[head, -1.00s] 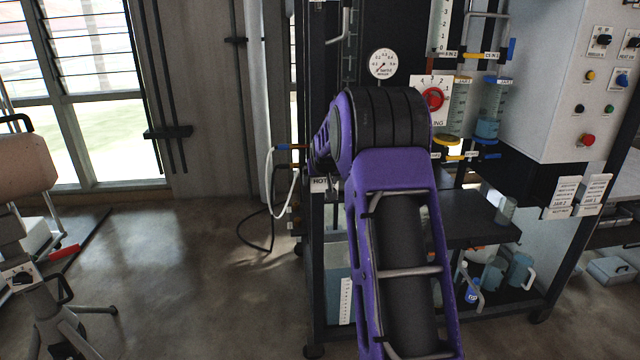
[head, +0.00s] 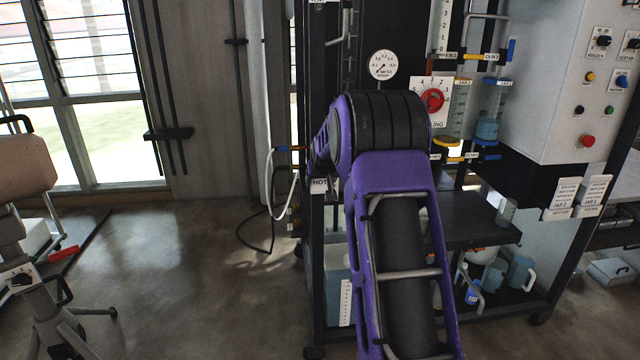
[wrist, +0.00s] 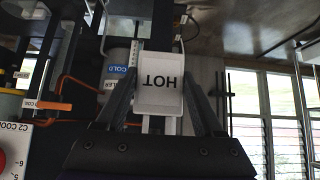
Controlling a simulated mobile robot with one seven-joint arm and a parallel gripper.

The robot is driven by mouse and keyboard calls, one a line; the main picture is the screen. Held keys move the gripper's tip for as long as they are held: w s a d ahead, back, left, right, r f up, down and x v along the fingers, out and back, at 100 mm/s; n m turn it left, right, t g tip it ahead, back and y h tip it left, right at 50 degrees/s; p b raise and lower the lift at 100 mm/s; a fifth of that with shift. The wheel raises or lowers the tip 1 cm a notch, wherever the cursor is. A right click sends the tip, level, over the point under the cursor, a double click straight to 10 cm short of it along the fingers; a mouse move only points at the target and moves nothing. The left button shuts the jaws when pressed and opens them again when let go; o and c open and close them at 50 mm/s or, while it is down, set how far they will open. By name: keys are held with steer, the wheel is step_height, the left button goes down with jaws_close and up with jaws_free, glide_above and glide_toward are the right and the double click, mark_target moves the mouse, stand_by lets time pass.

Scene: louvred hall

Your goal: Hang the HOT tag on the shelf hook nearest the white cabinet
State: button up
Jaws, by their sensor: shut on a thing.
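The HOT tag (wrist: 160,92) is a white plate with dark lettering, upside down in the wrist view. My gripper (wrist: 160,78) is shut on it, with a dark finger on each side. In the head view a small HOT label (head: 319,186) shows left of my purple arm and seems to be the same tag; my gripper is hidden behind the arm there. The white cabinet (head: 548,95) stands at the right, with knobs and buttons. The dark shelf (head: 465,232) is left of and below it, partly covered by my arm. I cannot make out the shelf hooks.
White tags (head: 562,197) hang at the cabinet's lower front. A clear cup (head: 506,211) stands at the shelf's right end. Jugs (head: 521,270) sit below. A hose (head: 270,185) loops left of the rack. A blue COLD label (wrist: 117,71) shows beside the tag.

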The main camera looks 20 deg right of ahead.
jaws_close()
steer(key=shift+r, duration=0.2)
steer(key=shift+r+p, duration=0.35)
steer(key=shift+r, duration=0.15)
steer(key=shift+r, duration=0.15)
steer(key=shift+s, duration=0.1)
steer(key=s+a+b, duration=0.2)
steer(key=s+a, duration=0.1)
steer(key=s, duration=0.8)
stand_by(0.4)
steer(key=shift+w, duration=0.1)
